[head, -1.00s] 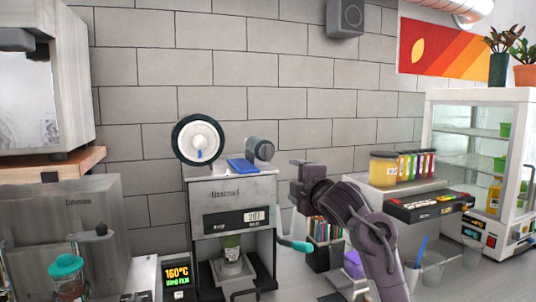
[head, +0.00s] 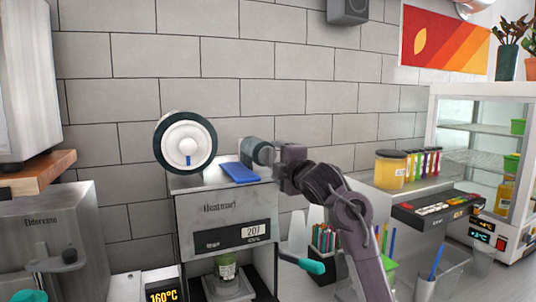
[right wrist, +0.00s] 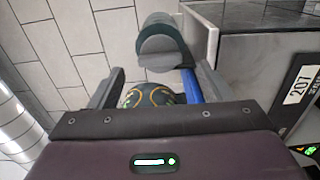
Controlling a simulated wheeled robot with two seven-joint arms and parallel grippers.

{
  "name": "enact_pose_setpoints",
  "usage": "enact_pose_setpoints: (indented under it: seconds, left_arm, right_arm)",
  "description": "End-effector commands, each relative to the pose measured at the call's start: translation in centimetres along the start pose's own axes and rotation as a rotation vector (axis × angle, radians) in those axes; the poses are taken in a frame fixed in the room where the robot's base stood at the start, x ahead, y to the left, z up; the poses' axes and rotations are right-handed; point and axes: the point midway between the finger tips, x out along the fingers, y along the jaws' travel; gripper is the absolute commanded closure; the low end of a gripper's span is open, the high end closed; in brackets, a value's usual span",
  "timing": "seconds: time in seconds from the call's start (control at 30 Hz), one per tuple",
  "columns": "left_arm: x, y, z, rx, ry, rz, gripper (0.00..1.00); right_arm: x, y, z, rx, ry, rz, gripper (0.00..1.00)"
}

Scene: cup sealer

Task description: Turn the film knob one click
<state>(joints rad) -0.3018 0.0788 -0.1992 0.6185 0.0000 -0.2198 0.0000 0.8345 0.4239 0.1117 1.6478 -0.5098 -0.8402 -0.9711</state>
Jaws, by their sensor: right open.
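The cup sealer (head: 225,215) is a grey metal machine with a 207 display and a large film roll (head: 186,143) on top at the left. A smaller grey roller (head: 256,150) sits on top at the right. In the right wrist view, a dark round knob with yellow-green markings (right wrist: 150,94) shows between the fingers; its lower part is hidden by my gripper body. My right gripper (right wrist: 150,88) is open, one finger on each side of the knob; contact cannot be told. In the head view my right gripper (head: 278,166) is at the roller's right end. My left gripper is not in view.
A blue slab (head: 240,172) lies on the sealer's top beside the roller. A teal-tipped handle (head: 311,266) sticks out at the sealer's right. A cup (head: 226,268) stands inside the sealer. A pen holder (head: 326,240) and a topping tray (head: 437,208) are to the right.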

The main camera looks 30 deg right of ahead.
Motion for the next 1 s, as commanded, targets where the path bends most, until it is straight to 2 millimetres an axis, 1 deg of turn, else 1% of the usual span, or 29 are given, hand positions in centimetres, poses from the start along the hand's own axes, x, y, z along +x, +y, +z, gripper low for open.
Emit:
enact_pose_setpoints:
  seconds: [0.03, 0.1, 0.2, 0.3, 0.4, 0.53, 0.7, 1.0]
  left_arm:
    - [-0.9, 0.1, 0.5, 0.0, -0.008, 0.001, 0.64]
    - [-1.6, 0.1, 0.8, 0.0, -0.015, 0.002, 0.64]
    - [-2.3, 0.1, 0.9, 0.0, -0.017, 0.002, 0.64]
    - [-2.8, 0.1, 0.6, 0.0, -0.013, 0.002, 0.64]
    - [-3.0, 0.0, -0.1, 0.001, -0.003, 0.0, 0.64]
    - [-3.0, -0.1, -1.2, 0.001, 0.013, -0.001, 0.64]
    - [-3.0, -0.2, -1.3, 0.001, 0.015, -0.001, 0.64]
    - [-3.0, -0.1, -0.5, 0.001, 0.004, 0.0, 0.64]
  right_arm:
    - [1.0, 0.4, -0.1, 0.001, 0.001, -0.003, 0.27]
    - [2.1, 0.5, 0.0, 0.002, 0.001, -0.002, 0.27]
    - [3.6, 0.4, -0.1, 0.001, 0.001, -0.003, 0.27]
    - [4.7, 0.3, -0.1, 0.002, 0.001, -0.002, 0.27]
    - [5.3, 0.2, 0.0, 0.0, 0.001, 0.0, 0.27]
    - [5.6, 0.1, 0.0, -0.001, 0.0, 0.0, 0.27]
    - [5.6, 0.0, 0.0, -0.001, 0.0, 0.0, 0.27]
    - [5.5, 0.0, 0.0, -0.001, 0.0, 0.0, 0.67]
